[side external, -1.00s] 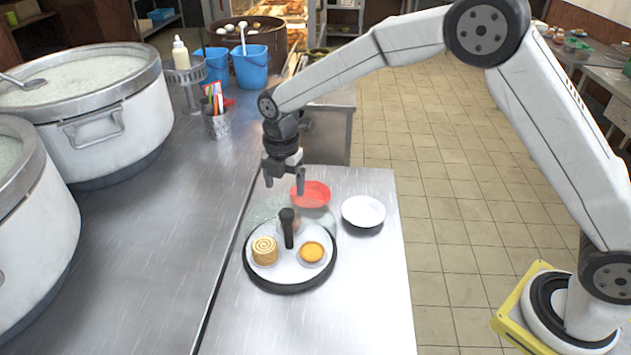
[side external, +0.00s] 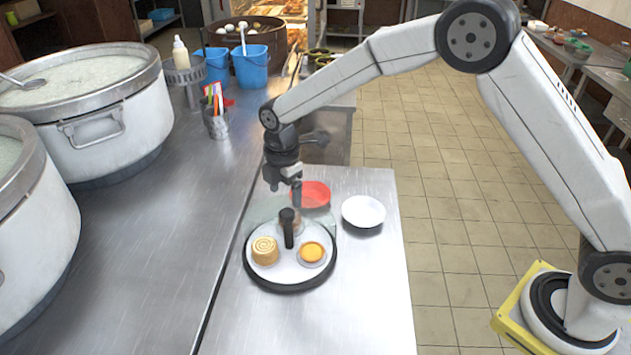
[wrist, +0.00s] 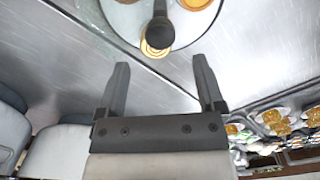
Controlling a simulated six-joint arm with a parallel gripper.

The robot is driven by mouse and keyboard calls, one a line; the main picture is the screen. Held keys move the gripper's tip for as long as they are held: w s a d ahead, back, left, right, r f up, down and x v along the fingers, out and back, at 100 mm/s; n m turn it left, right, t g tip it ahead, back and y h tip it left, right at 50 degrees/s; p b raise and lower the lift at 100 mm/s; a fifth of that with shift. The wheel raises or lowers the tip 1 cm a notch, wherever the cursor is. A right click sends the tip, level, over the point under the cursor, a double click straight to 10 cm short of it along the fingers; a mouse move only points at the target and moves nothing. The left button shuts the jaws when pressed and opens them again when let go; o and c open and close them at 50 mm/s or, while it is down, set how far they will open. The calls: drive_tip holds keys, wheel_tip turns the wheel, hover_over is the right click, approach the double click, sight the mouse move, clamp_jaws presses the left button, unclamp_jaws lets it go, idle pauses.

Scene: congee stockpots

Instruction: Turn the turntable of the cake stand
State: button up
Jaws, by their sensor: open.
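The cake stand has a round white turntable (side external: 283,273) with a dark rim, and it also shows at the top of the wrist view (wrist: 125,17). A dark upright post (side external: 288,232) with a rounded top stands near its middle; I see it from above in the wrist view (wrist: 160,32). A rolled cake (side external: 264,251) and an orange tart (side external: 312,252) sit on the turntable. A clear glass-like cover seems to lie over its back part. My gripper (side external: 285,192) is open and empty, above and behind the post. Both fingers (wrist: 162,68) show apart in the wrist view.
A red bowl (side external: 312,193) stands just behind the stand, and a white bowl (side external: 363,211) to its right. Large congee pots (side external: 105,130) stand at the left. A utensil holder (side external: 217,125) is further back. The steel counter in front of the stand is clear.

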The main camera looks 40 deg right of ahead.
sight(287, 212)
drive_tip(key=shift+f, duration=2.85)
clamp_jaws()
